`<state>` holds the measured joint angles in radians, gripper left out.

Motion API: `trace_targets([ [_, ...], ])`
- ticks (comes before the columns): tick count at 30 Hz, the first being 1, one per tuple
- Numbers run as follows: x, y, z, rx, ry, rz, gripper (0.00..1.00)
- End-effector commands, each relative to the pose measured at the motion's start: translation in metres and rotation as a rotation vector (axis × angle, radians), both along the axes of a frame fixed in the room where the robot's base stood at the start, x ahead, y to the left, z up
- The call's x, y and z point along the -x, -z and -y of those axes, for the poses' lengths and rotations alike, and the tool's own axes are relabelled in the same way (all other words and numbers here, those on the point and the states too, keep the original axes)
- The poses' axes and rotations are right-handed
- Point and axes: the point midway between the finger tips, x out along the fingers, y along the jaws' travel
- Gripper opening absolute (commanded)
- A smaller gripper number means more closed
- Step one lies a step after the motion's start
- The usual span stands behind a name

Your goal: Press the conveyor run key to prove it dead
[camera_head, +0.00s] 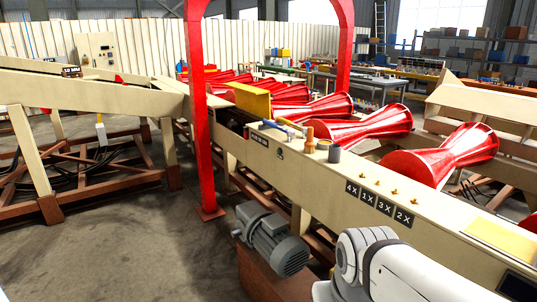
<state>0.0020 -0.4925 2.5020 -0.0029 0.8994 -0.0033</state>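No part in view can be told for sure as the conveyor run key. A beige control cabinet (97,50) with small dark and coloured controls stands at the back left, too far away to read. The near conveyor rail (300,170) runs from the middle to the lower right. On its side are black labels reading 4X, 1X, 3X and 2X (379,204), with small brass studs (390,193) on the ledge above. My white arm shows at the bottom right, in front of the rail. My gripper is out of the picture.
Red hourglass rollers (440,155) lie along the conveyor. A red arch (203,120) spans it. A grey motor (271,238) juts out below the rail, left of my arm. An orange-brown cylinder and a dark cup (334,154) stand on the ledge. Open concrete floor lies at the lower left.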

Motion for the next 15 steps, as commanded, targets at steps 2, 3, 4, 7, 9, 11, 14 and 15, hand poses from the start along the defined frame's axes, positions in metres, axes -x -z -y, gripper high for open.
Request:
trace_targets([
  [2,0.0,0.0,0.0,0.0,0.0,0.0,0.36],
  [3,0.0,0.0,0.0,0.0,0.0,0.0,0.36],
  [4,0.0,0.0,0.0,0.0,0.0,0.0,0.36],
  [7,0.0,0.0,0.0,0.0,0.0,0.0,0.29],
  [9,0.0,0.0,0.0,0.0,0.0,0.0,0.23],
  [11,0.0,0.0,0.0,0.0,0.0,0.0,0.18],
  [14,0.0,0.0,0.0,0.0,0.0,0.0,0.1],
  [15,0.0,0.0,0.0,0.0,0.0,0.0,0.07],
])
